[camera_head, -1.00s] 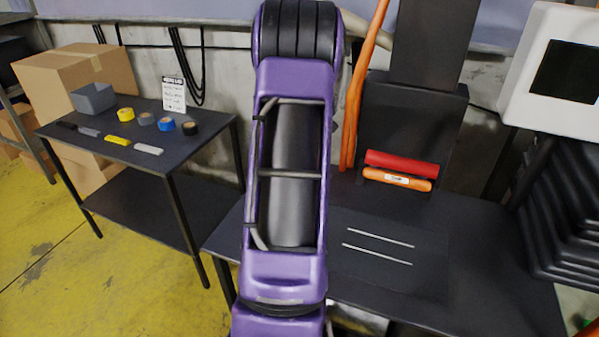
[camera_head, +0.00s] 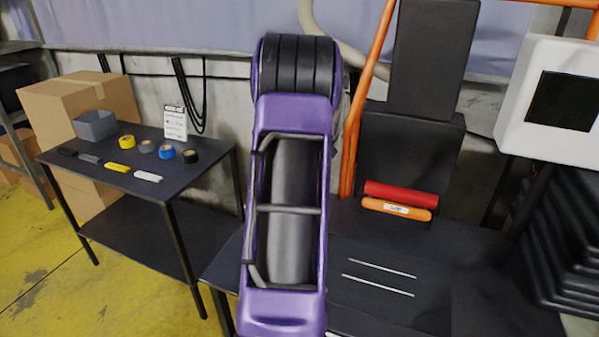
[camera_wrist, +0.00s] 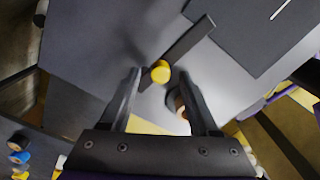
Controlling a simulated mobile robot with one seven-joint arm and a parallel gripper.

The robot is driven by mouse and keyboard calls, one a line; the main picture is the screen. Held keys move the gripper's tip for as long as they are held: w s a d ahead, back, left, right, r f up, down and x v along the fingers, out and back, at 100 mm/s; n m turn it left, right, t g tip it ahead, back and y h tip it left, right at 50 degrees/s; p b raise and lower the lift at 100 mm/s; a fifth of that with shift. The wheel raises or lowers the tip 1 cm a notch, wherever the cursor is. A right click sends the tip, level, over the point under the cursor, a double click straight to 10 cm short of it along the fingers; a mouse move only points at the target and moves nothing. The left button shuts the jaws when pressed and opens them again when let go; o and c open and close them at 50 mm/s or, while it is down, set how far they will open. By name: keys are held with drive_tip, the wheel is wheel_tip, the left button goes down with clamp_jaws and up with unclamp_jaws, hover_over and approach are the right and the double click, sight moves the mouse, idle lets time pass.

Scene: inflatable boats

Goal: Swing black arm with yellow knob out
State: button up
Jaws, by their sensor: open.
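The black arm (camera_wrist: 191,42) shows in the wrist view as a flat dark bar lying slantwise over a grey surface (camera_wrist: 85,50). The yellow knob (camera_wrist: 160,72) is at its lower left end. My gripper (camera_wrist: 161,78) is open, with one finger to each side of the knob in the picture. I cannot tell how far the fingertips are from the knob, and no contact is visible. In the head view, my own purple arm covers the middle, and the knob, the black arm and my gripper cannot be made out.
A black workbench (camera_head: 470,265) carries red (camera_head: 401,193) and orange (camera_head: 396,209) rolls. A side table (camera_head: 95,170) at left holds tape rolls and a grey bin (camera_head: 95,125). Cardboard boxes (camera_head: 75,95) stand behind it. A white screen unit (camera_head: 520,95) is at right.

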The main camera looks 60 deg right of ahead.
wheel_tip(320, 180, up, 16)
drive_tip(key=shift+r, duration=0.15)
idle(0.7)
